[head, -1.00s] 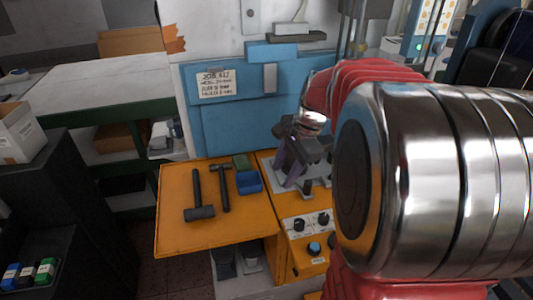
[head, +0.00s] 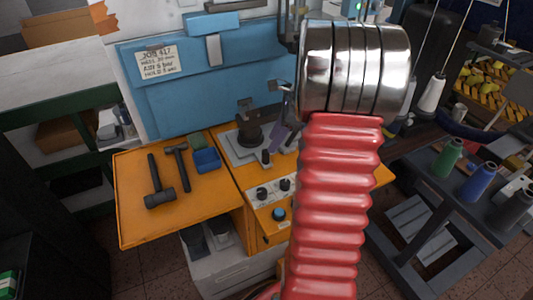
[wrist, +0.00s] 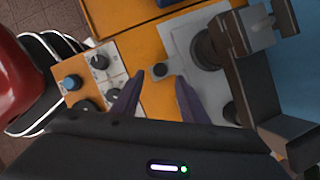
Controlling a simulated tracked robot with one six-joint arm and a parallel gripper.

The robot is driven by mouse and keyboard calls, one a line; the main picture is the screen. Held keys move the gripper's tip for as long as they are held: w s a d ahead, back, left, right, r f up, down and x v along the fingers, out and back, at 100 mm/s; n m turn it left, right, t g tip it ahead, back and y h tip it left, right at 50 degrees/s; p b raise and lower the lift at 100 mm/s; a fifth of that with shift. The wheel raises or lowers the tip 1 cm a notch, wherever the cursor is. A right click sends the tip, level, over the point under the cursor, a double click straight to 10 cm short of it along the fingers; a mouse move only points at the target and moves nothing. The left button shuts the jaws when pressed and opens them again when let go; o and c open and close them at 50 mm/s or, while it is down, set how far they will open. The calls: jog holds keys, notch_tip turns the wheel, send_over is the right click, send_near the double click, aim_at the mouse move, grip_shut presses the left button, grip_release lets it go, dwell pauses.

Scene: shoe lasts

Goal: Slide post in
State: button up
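A dark upright post (head: 249,122) with a wide round base stands on a grey plate (head: 232,150) on the orange bench. In the wrist view its bracket-like upper part (wrist: 250,32) rises at the right, beside the fingers. A short black knob (head: 266,157) stands on a tab of the plate; it also shows in the wrist view (wrist: 160,70). My gripper (wrist: 157,88) is open, its purple fingers apart with nothing between them, the knob just beyond the tips. In the head view one finger (head: 284,135) shows right of the post; my arm hides much of the rest.
The orange bench top (head: 140,215) holds two hammers (head: 159,182) and a blue tray (head: 206,160). A knob panel (head: 272,192) lies in front of the plate. A blue cabinet (head: 210,75) stands behind. A cart with thread spools (head: 448,157) is at right.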

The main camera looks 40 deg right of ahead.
aim_at(266, 153)
jog(key=shift+x, duration=3.75)
jog(key=shift+c, duration=0.2)
grip_shut()
